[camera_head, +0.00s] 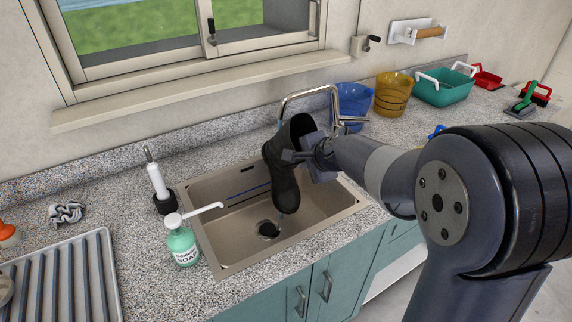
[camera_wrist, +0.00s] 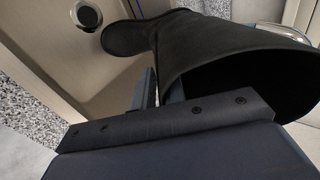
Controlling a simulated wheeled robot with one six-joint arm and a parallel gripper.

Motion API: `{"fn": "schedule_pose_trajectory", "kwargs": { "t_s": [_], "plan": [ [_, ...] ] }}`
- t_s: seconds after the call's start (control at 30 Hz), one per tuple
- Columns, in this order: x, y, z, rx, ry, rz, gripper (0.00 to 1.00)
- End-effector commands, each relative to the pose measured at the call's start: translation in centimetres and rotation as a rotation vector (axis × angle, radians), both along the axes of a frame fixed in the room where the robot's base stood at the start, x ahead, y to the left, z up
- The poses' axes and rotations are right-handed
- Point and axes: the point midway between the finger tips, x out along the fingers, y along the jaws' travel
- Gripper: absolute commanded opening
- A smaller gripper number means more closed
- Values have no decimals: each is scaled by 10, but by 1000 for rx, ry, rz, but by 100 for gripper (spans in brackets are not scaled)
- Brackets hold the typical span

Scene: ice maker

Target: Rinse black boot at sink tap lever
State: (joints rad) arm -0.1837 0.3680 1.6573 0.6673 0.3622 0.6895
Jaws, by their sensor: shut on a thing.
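The black boot (camera_head: 283,176) hangs upright, slightly tilted, over the sink basin (camera_head: 228,205), toe end down and shaft opening up. My gripper (camera_head: 300,155) is shut on the boot's upper shaft from the right. In the wrist view the boot (camera_wrist: 205,50) fills the upper part, with its wide opening at the right and its foot at the upper left. The chrome tap (camera_head: 308,91) arches behind the boot, its spout end partly hidden by it. The tap lever (camera_head: 352,120) shows just right of the tap, above my gripper. No water stream is visible.
A green soap pump (camera_head: 182,243) and a white-handled brush (camera_head: 158,181) stand left of the sink. A ribbed drying tray (camera_head: 62,283) lies at lower left. Blue (camera_head: 354,99) and amber (camera_head: 392,95) buckets and a teal basin (camera_head: 443,90) stand at the back right. The drain (camera_head: 268,229) is clear.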

Motion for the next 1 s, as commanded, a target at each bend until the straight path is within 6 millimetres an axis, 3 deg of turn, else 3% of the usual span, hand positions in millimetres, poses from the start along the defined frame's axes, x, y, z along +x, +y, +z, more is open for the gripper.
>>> {"fn": "schedule_pose_trajectory", "kwargs": {
  "t_s": [1.0],
  "plan": [
    [-26, -64, 2, 2, -8, -3, 0]
  ]
}}
